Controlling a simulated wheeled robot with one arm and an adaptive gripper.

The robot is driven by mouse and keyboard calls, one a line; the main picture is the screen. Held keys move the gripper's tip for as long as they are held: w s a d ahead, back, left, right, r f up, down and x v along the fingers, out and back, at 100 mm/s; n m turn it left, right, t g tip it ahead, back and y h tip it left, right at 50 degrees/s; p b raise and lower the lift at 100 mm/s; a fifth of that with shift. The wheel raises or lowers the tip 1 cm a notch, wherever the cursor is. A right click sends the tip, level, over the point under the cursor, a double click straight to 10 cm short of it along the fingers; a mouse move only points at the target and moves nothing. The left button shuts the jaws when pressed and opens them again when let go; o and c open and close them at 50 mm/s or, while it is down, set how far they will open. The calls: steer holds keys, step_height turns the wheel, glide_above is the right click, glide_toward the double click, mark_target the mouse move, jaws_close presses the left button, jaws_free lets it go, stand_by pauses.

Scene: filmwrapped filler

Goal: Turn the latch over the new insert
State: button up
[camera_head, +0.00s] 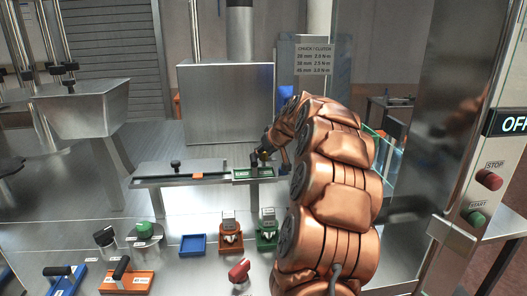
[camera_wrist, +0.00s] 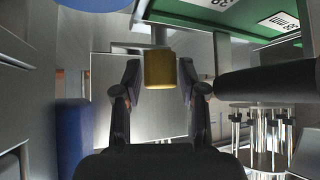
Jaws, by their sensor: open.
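The green insert (camera_head: 240,175) sits at the right end of the metal rail, its white label facing me. It also fills the top right of the wrist view (camera_wrist: 230,12), labelled 38 mm. My gripper (camera_head: 262,156) is at the insert's top right side, partly hidden by my arm. In the wrist view my gripper's fingers (camera_wrist: 160,92) are apart. A yellow block (camera_wrist: 160,70) on a grey post stands between them, with gaps visible at both sides; it may be part of the latch. A dark rounded bar (camera_wrist: 265,80) lies right of the fingers. The latch's angle is unclear.
A metal rail (camera_head: 150,182) carries a black knob and an orange piece. In front stand a blue tray (camera_head: 194,245), an orange holder (camera_head: 230,243), a green holder (camera_head: 267,240) and a red-knobbed part (camera_head: 239,272). A steel hopper (camera_head: 85,105) is at left; a stop-start panel (camera_head: 480,195) is at right.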

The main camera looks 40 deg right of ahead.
steer(key=shift+c, duration=0.2)
jaws_close()
steer(key=shift+r, duration=0.1)
steer(key=m+g+h+b, duration=0.1)
steer(key=m+h, duration=0.1)
steer(key=m, duration=0.1)
steer(key=m+g+h, duration=0.1)
steer(key=m+h, duration=0.1)
steer(key=m, duration=0.1)
steer(key=shift+d+b, duration=0.1)
steer(key=shift+b, duration=0.3)
steer(key=m+g+h+b, duration=0.2)
steer(key=m+g+b, duration=0.1)
steer(key=m+b, duration=0.1)
steer(key=shift+w+m+g, duration=0.1)
steer(key=shift+m+g, duration=0.3)
steer(key=shift+m, duration=0.3)
steer(key=shift+m+g+h+b, duration=0.3)
steer(key=shift+m+g+b, duration=0.1)
steer(key=shift+m+g, duration=1.1)
steer(key=shift+m+g+p, duration=0.8)
steer(key=shift+m+p, duration=0.05)
steer(key=shift+m, duration=0.55)
steer(key=shift+m+g+p, duration=0.3)
steer(key=shift+m+p, duration=0.1)
steer(key=shift+m, duration=0.1)
